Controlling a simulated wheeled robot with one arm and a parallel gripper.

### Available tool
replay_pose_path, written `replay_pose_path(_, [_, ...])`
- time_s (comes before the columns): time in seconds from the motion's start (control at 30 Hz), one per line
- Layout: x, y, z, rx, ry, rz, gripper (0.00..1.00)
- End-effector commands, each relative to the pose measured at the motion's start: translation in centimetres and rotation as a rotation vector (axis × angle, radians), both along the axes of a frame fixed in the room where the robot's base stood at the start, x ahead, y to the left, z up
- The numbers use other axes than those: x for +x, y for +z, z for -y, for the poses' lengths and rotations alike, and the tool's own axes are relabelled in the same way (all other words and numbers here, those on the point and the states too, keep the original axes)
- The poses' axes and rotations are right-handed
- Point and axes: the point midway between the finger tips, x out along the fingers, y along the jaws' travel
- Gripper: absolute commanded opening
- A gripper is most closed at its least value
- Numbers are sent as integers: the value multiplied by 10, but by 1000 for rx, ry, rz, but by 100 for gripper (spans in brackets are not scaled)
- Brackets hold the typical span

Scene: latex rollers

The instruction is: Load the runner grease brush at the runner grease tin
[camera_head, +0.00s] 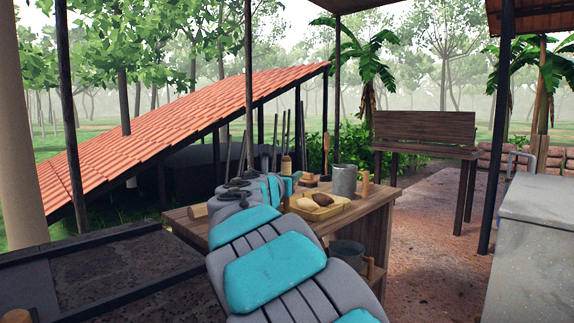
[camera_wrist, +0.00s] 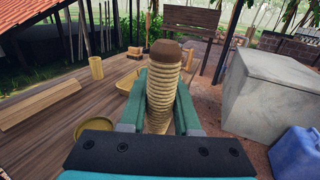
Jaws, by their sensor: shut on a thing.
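My gripper (camera_wrist: 160,105) is shut on a ribbed tan handle with a brown rounded end, which I take for the runner grease brush (camera_wrist: 160,85). In the head view my gripper (camera_head: 280,183) is partly hidden by my arm, and the brush (camera_head: 286,164) stands up from it over the wooden table. The brush's lower end is hidden behind the gripper. A shallow round yellowish tin (camera_wrist: 95,130) lies on the table left of the gripper in the wrist view; it may be the runner grease tin, but I cannot see a label or its contents clearly.
The wooden table (camera_head: 376,225) holds a metal mug (camera_head: 344,180) and a yellow tray (camera_head: 333,210) with lumps in it. A tan cylinder (camera_wrist: 96,68) and a plank (camera_wrist: 45,98) show in the wrist view. A grey chest (camera_wrist: 262,90) and blue canister (camera_wrist: 300,150) stand to the right.

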Motion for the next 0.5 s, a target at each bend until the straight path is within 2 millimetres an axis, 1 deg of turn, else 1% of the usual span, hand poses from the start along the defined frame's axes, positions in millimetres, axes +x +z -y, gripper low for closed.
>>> replay_pose_path(0.03, [-2, -8, 5, -5, -14, -2, 0])
replay_pose_path(0.17, [-8, -33, 13, -7, -44, -3, 0])
replay_pose_path(0.27, [-15, -60, 21, -11, -78, -5, 0])
replay_pose_path(0.37, [-24, -94, 33, -12, -122, -4, 0])
replay_pose_path(0.4, [-29, -114, 38, -14, -144, -7, 0])
replay_pose_path(0.47, [-36, -142, 46, -14, -178, -5, 0])
replay_pose_path(0.5, [-42, -163, 52, -15, -202, -7, 0])
